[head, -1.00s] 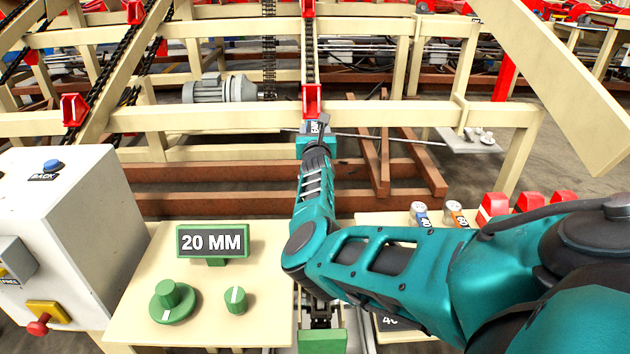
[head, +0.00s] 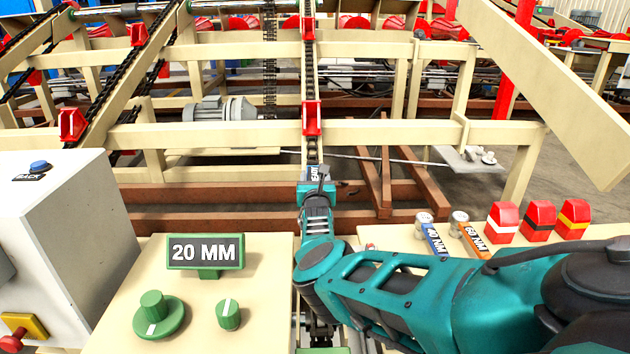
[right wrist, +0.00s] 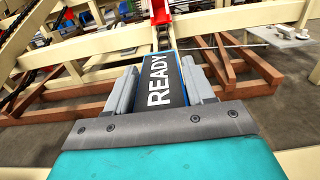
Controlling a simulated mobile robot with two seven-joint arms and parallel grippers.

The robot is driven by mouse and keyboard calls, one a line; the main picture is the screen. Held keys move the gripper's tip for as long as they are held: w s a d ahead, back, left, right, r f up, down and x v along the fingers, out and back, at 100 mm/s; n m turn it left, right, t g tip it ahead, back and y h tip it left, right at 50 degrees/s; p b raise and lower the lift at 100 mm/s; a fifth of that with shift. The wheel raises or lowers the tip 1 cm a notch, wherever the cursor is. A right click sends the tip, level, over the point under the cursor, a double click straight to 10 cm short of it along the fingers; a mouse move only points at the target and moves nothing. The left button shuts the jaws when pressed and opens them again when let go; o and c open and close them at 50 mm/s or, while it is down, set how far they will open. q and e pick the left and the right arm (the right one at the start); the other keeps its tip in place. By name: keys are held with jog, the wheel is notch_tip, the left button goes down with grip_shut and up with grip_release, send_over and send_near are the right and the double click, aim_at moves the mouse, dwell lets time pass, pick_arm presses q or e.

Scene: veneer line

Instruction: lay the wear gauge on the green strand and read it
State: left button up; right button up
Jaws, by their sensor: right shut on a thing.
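My right gripper (head: 317,186) is shut on the wear gauge (head: 315,173). In the right wrist view the gauge (right wrist: 162,84) is a dark flat body with blue edges between the two grey fingers (right wrist: 160,88), and its face reads READY. It points away from me, toward the middle chain strand (head: 312,152). A red block (head: 312,118) sits on that strand beyond the gauge; it also shows in the right wrist view (right wrist: 159,12). I see no green marking on this strand, and I cannot tell whether the gauge touches it. My left gripper is out of view.
A green 20 MM sign (head: 205,252) and two green knobs stand on the left cream panel. A grey control box (head: 60,250) is at far left. Two labelled tools (head: 435,240) and red blocks (head: 503,222) are at right. A cream crossbeam (head: 220,135) spans ahead.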

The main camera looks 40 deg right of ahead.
jog(key=o, duration=1)
jog(key=shift+f, duration=0.15)
jog(key=o, duration=0.4)
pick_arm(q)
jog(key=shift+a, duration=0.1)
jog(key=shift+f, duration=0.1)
pick_arm(e)
jog(key=shift+s+a+r+p, duration=0.1)
jog(key=shift+r+p, duration=0.15)
jog(key=shift+p, duration=0.05)
jog(key=p+v, duration=0.6)
jog(key=shift+r, duration=0.1)
jog(key=shift+s+a+p, duration=0.3)
jog(key=shift+s, duration=0.1)
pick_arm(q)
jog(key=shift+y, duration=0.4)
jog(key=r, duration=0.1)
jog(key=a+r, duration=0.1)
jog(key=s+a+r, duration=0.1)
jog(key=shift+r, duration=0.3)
pick_arm(e)
jog(key=shift+s, duration=0.1)
